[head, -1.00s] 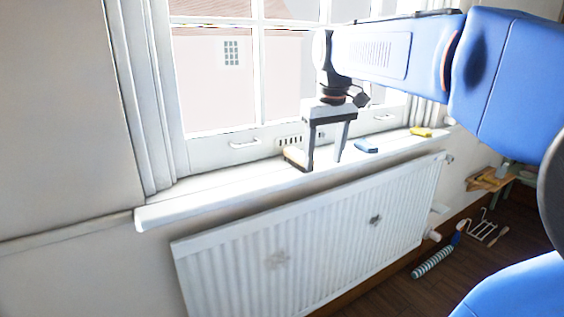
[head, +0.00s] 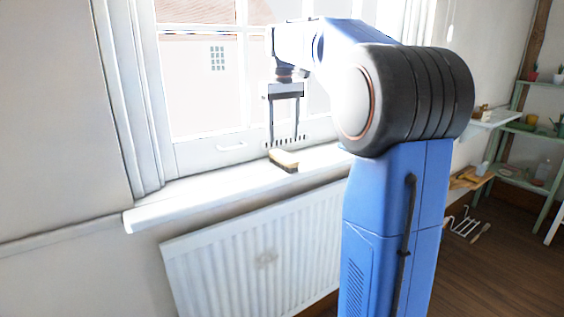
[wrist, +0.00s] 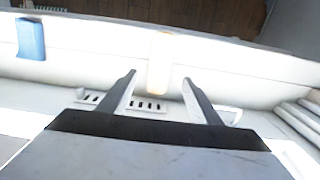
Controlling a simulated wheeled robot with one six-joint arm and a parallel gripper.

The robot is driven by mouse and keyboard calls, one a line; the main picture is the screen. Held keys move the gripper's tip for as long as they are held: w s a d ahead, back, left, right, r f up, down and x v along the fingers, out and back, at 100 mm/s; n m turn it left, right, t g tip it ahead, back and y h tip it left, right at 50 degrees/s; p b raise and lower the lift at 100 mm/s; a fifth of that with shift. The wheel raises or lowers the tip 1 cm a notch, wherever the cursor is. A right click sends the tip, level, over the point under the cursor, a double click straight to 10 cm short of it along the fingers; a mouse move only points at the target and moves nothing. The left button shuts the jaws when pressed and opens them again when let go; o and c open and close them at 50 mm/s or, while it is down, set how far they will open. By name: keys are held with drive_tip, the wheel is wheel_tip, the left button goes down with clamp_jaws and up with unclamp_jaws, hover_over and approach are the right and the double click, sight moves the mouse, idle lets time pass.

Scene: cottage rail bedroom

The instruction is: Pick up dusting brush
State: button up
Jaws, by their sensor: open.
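The dusting brush (head: 283,160), with a pale body and dark base, lies on the white window sill (head: 190,200) below the window. My gripper (head: 284,140) is open and empty, pointing down just above the brush. In the wrist view the brush (wrist: 158,62) shows as a pale, narrow shape centred between and beyond the two fingertips (wrist: 160,77). I see no contact between the fingers and the brush.
A blue item (wrist: 31,38) lies on the sill, well to one side of the brush. A slotted vent (wrist: 145,105) is in the window frame behind the brush. The white radiator (head: 250,255) hangs under the sill. Shelves (head: 530,135) stand at the right.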

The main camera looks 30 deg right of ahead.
sight(284, 155)
drive_tip(key=shift+s+f, duration=0.2)
drive_tip(key=shift+f, duration=3.9)
drive_tip(key=c, duration=1.3)
wheel_tip(284, 155, up, 10)
drive_tip(key=shift+r, duration=0.1)
drive_tip(key=o, duration=0.7)
drive_tip(key=shift+c, duration=0.2)
drive_tip(key=c, duration=0.4)
drive_tip(key=shift+s, duration=0.15)
